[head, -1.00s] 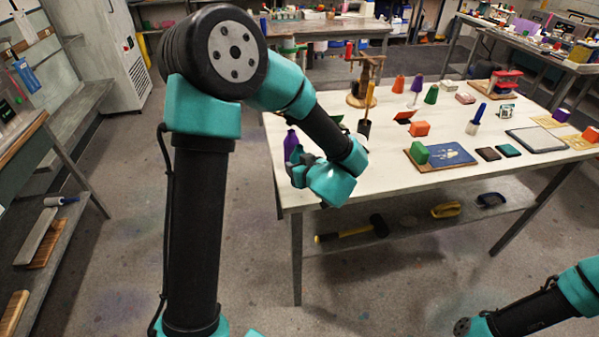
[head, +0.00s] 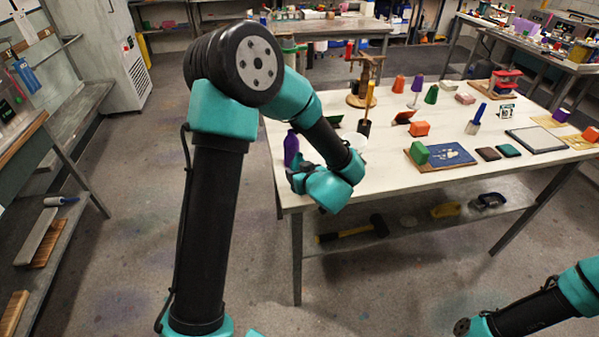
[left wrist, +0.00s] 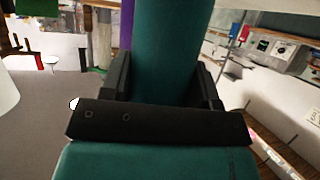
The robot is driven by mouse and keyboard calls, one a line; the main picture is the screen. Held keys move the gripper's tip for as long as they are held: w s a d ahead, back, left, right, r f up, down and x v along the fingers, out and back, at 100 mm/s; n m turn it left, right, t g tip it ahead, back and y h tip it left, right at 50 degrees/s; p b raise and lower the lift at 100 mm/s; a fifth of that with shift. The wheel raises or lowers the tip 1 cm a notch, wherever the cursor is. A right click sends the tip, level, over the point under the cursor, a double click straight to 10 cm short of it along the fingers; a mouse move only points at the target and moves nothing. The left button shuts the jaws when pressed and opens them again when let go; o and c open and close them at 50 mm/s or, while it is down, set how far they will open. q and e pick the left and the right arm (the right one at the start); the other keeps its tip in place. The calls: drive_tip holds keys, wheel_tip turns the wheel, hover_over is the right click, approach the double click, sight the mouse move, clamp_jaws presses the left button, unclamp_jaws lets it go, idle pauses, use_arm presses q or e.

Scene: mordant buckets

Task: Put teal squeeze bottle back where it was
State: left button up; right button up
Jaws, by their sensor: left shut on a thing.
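The teal squeeze bottle (left wrist: 172,45) fills the upper middle of the left wrist view, between the two black fingers. My left gripper (head: 297,174) is shut on it, above the near left corner of the white table (head: 385,185). In the head view I cannot make the bottle out apart from my teal wrist. The bottle's lower end is hidden in the wrist view.
A purple bottle (head: 291,149) stands just behind my left gripper. A white cup (head: 357,142) stands to its right, partly hidden by my arm. A black holder (head: 364,127) is behind.

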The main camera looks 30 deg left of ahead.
use_arm(q)
drive_tip(key=o, duration=1)
drive_tip(key=shift+r, duration=0.2)
drive_tip(key=v, duration=1.2)
drive_tip(key=shift+f, duration=0.1)
